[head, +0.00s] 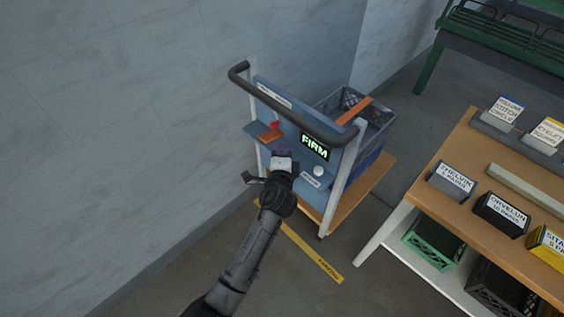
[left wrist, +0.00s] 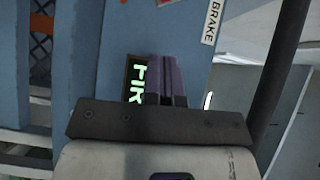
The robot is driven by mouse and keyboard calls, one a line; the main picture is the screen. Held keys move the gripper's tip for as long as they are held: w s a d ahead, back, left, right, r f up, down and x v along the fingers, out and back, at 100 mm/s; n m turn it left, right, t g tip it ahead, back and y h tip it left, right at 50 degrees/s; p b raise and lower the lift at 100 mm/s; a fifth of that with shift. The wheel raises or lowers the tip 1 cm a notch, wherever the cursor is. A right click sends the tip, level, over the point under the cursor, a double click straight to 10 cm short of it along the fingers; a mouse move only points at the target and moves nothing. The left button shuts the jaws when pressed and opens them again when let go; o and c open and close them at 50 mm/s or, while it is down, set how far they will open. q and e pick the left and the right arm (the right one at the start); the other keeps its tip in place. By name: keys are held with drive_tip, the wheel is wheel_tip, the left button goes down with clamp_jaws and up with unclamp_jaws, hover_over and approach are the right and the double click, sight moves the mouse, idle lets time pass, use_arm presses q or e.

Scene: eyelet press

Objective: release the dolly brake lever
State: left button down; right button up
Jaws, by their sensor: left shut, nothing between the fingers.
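The dolly (head: 348,178) stands by the wall, with a blue upright panel and a dark push handle (head: 296,112). A red-orange lever-like part (head: 271,132) sticks out at the panel's left; I cannot tell for sure that it is the brake lever. A lit display (head: 314,147) reads FIRM; it also shows in the left wrist view (left wrist: 136,80). A BRAKE label (left wrist: 211,22) is on the panel in the left wrist view. My left gripper (head: 283,150) is shut and empty in front of the panel, right of and below the red-orange part. Its fingers (left wrist: 167,80) overlap the display in the wrist view. Contact is unclear.
A round white knob (head: 318,171) sits below the display. A wooden table (head: 420,190) with labelled bins stands at the right. A yellow floor strip (head: 310,255) lies in front. A green bench (head: 480,40) is behind.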

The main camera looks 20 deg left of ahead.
use_arm(q)
drive_tip(key=w+a, duration=0.1)
drive_tip(key=w+a+b, duration=0.1)
drive_tip(key=w, duration=0.1)
drive_tip(key=w+a+b, duration=0.1)
drive_tip(key=w, duration=0.1)
drive_tip(key=shift+w+f, duration=0.2)
drive_tip(key=shift+w, duration=0.05)
drive_tip(key=shift+w+a, duration=0.2)
drive_tip(key=shift+a, duration=0.35)
drive_tip(key=shift+w+a, duration=0.1)
drive_tip(key=shift+w, duration=0.05)
use_arm(e)
wheel_tip(320, 180, down, 3)
drive_tip(key=shift+a, duration=0.15)
